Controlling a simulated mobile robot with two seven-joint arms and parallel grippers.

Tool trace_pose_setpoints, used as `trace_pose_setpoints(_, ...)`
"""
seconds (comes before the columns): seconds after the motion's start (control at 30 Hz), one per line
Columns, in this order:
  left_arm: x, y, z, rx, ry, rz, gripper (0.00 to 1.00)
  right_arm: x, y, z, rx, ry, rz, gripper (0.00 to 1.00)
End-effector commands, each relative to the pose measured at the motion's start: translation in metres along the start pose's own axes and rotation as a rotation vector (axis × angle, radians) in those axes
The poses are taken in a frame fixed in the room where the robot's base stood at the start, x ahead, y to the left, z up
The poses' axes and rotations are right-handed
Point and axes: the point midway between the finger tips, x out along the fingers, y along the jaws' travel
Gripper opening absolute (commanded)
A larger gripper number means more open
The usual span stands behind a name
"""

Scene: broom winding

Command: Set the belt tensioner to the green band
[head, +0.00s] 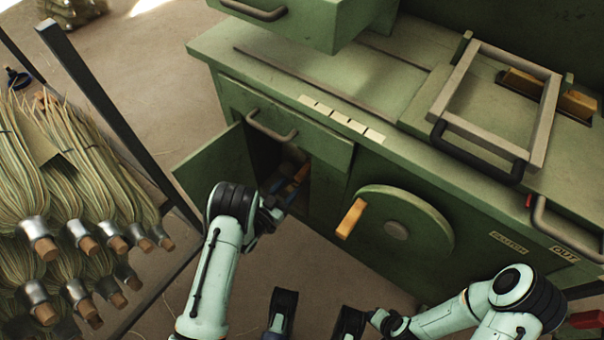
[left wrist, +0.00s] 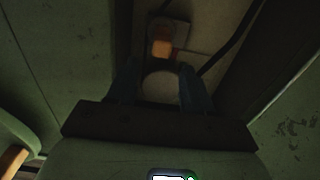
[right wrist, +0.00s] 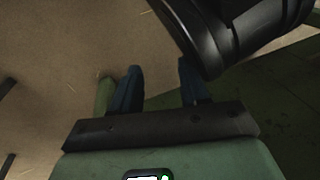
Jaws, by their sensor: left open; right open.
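I cannot identify a belt tensioner or a green band for certain. The open cabinet (head: 262,155) under the green bench has a dark inside with small orange and grey parts (head: 296,178). My left gripper (head: 268,213) is at this opening. In the left wrist view my left gripper (left wrist: 157,85) is open and empty. Ahead of its fingers are an orange block (left wrist: 162,47) on a pale plate and a pale round part (left wrist: 160,87), dimly lit. My right gripper (right wrist: 158,80) is open and empty over the floor; it shows at the lower right of the head view (head: 388,322).
The cabinet door (head: 215,172) stands open to the left. A green wheel (head: 415,215) with a wooden handle (head: 351,217) is right of the opening. A drawer with a handle (head: 272,127) is above. A rack of brooms (head: 60,170) stands at the left.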

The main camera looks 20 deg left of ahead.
Motion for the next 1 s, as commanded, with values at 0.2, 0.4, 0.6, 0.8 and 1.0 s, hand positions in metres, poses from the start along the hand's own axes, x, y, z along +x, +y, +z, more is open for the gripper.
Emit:
trace_pose_setpoints(0.2,0.045,0.001,0.002,0.001,0.002,0.002,0.51,0.017,0.018,0.022,0.021,-0.073,0.034,0.45)
trace_pose_setpoints(0.4,0.068,0.0,0.002,0.0,-0.001,0.001,0.51,0.024,0.028,0.035,0.033,-0.117,0.052,0.45)
trace_pose_setpoints(0.6,0.074,0.0,0.001,0.0,-0.002,-0.001,0.51,0.025,0.031,0.039,0.036,-0.129,0.058,0.45)
trace_pose_setpoints(0.8,0.074,0.0,0.001,-0.001,-0.003,-0.001,0.48,0.024,0.031,0.039,0.036,-0.128,0.058,0.45)
trace_pose_setpoints(1.0,0.074,0.0,0.001,-0.001,-0.003,-0.001,0.0,0.024,0.03,0.038,0.035,-0.128,0.057,0.45)
